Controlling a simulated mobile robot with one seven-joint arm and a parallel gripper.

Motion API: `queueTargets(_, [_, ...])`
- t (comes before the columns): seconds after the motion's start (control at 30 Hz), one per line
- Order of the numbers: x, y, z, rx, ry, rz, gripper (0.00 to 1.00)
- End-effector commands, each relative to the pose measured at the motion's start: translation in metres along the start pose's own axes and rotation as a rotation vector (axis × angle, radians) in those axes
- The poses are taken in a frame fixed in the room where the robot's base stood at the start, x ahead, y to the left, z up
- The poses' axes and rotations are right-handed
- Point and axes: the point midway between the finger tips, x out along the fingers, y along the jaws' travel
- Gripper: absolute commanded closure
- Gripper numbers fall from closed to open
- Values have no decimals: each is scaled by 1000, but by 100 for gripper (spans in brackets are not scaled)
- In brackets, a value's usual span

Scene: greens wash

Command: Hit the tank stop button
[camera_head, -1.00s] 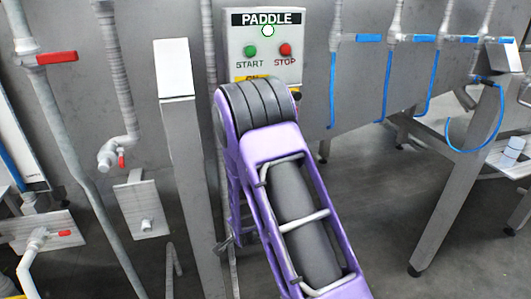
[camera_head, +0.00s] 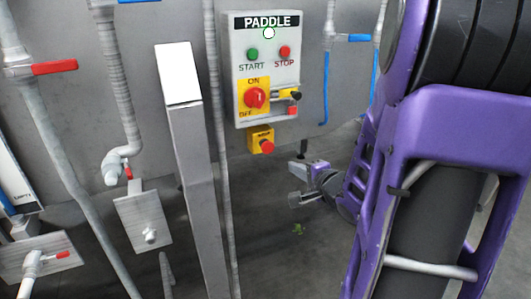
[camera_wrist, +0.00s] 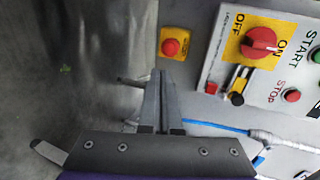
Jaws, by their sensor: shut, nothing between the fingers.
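A grey PADDLE control panel (camera_head: 235,110) is mounted ahead. It bears a red STOP button (camera_head: 285,52), a green START button (camera_head: 253,54) and a red rotary switch (camera_head: 255,98) on a yellow plate. Below it is a small yellow box (camera_head: 253,132) with a red mushroom button (camera_head: 267,146). In the wrist view, the mushroom button (camera_wrist: 170,46) lies just beyond the fingertips, and the red STOP button (camera_wrist: 292,95) is at the right. My gripper (camera_wrist: 161,74) is shut and empty. In the head view, my gripper (camera_head: 300,184) is below and right of the yellow box, apart from it.
A grey post (camera_head: 190,150) stands left of the panel. Pipes with red-handled valves (camera_head: 54,67) are farther left. A blue-handled valve (camera_head: 350,38) with a blue hose is right of the panel. Open floor (camera_head: 265,250) lies below the panel.

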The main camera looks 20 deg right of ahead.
Motion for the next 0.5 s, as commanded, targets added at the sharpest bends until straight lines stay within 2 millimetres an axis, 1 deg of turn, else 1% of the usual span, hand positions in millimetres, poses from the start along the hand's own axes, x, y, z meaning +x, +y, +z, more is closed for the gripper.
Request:
queueTargets(0.03, [-6, -2, -3, 3, 3, -5, 100])
queueTargets(0.17, [-12, -3, -4, 7, 1, -9, 100])
queueTargets(0.5, [-12, -3, -3, 8, 0, -9, 100])
